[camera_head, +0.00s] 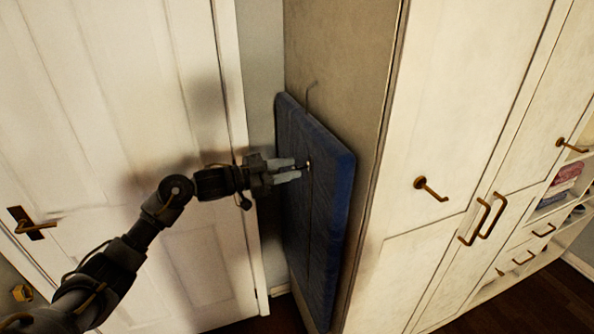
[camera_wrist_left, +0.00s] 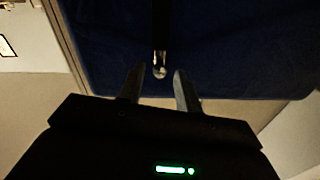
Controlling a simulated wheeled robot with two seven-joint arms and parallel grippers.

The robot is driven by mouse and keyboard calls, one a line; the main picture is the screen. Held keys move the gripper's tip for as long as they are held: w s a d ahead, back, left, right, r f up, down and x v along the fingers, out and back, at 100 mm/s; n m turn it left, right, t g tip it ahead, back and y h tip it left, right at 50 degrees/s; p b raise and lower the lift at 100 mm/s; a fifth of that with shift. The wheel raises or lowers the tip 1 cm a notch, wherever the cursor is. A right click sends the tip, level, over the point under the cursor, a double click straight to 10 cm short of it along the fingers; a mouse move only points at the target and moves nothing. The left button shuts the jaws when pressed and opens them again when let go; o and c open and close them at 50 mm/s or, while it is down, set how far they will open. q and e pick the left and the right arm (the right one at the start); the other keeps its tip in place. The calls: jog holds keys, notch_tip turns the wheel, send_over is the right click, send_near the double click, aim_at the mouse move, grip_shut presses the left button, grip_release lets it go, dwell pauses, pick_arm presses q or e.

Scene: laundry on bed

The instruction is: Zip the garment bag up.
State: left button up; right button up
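The blue garment bag (camera_head: 328,215) hangs upright from a hook on the side of the wardrobe, with a dark zip line running down its front. A small shiny zip pull (camera_head: 308,163) shows partway up the line; it also shows in the left wrist view (camera_wrist_left: 159,71), at the end of a dark strip on the bag (camera_wrist_left: 225,60). My left gripper (camera_head: 294,170) points at the pull from the left. In the left wrist view its fingers (camera_wrist_left: 158,82) are apart, with the pull just beyond and between their tips. My right gripper is not in view.
A white panelled door (camera_head: 110,130) with a brass handle stands on the left, behind my left arm. The pale wardrobe (camera_head: 455,120) stands on the right with brass handles. Shelves with folded cloth (camera_head: 566,174) are at the far right. Dark floor shows below.

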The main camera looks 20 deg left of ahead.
pick_arm(q)
jog(key=b+v, duration=0.2)
jog(key=v, duration=0.5)
jog(key=shift+s+a, duration=0.25)
jog(key=shift+a, duration=0.05)
